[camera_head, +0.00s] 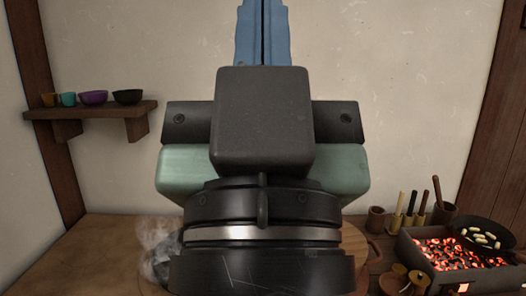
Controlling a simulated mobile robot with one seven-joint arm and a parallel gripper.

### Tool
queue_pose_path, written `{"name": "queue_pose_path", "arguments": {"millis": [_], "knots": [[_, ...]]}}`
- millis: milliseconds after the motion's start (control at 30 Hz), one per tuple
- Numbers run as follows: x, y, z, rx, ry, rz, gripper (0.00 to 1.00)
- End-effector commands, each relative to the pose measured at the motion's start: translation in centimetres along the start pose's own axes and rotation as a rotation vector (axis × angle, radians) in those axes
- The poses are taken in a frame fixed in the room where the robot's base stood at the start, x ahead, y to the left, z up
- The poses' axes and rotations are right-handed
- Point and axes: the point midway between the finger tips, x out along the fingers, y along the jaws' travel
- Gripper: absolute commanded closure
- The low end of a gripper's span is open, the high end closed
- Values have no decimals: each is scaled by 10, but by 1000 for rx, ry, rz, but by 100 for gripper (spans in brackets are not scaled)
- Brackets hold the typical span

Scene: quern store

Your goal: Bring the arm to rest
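My arm's end fills the middle of the view, pointing up in front of the wall. My gripper (262,30) shows at the top as two blue fingers side by side, with only a thin dark line between them. They look shut, with nothing seen between them. The very tips are cut off by the top edge of the picture. The dark and pale green gripper body and wrist hide the middle of the wooden table (95,262) behind them.
A wall shelf (90,110) with several small bowls is at left. A grey, smoky-looking thing (158,248) sits partly hidden beside my wrist. At right are a brazier of glowing coals (440,258), a pan (503,236) on it, and several pots with wooden-handled tools. The table's left is clear.

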Motion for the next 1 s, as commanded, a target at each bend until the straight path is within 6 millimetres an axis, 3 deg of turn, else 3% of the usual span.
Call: {"name": "queue_pose_path", "arguments": {"millis": [33,400,600,1000], "knots": [[24,0,-23,0,0,0,100],[95,0,-89,1,-1,-1,100],[105,0,-99,1,-1,-1,100],[104,0,-98,1,0,-1,100]]}}
